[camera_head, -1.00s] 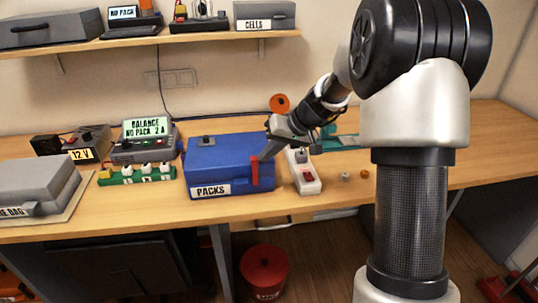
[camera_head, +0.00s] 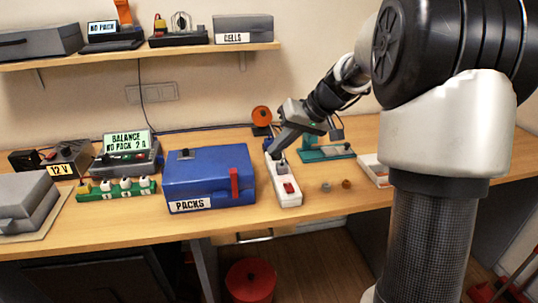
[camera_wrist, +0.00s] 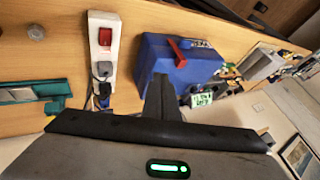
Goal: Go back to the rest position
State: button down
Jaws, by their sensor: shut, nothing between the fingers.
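My gripper (camera_head: 277,149) is shut and empty in the head view, above the back end of the white power strip (camera_head: 287,190) and to the right of the blue PACKS box (camera_head: 210,178). In the wrist view my gripper (camera_wrist: 160,80) shows as dark shut fingers pointing at the blue box (camera_wrist: 165,65). The power strip (camera_wrist: 104,52) with its red switch lies to the left of the fingers there. A grey plug is in the strip. The box lid is closed, with a red latch on its front.
A green charger strip (camera_head: 117,189) and a balance charger (camera_head: 129,158) stand left of the blue box. A teal stand (camera_head: 322,153), a white tray (camera_head: 374,170) and small round parts (camera_head: 346,184) lie to the right. A shelf (camera_head: 140,52) runs above. A red bin (camera_head: 250,281) stands below the bench.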

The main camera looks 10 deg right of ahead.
jog(key=shift+s+d+r, duration=0.15)
jog(key=shift+r, duration=0.05)
jog(key=s+a+r+h+p, duration=0.35)
jog(key=s+r+p, duration=0.25)
jog(key=s+r, duration=0.65)
jog(key=s+d+r+m+t+h+p, duration=0.1)
jog(key=s+p, duration=0.3)
jog(key=s, duration=1.3)
jog(key=shift+s+d+h+p, duration=0.2)
jog(key=shift+h+p, duration=0.15)
jog(key=shift+h, duration=0.3)
jog(key=shift+r, duration=0.1)
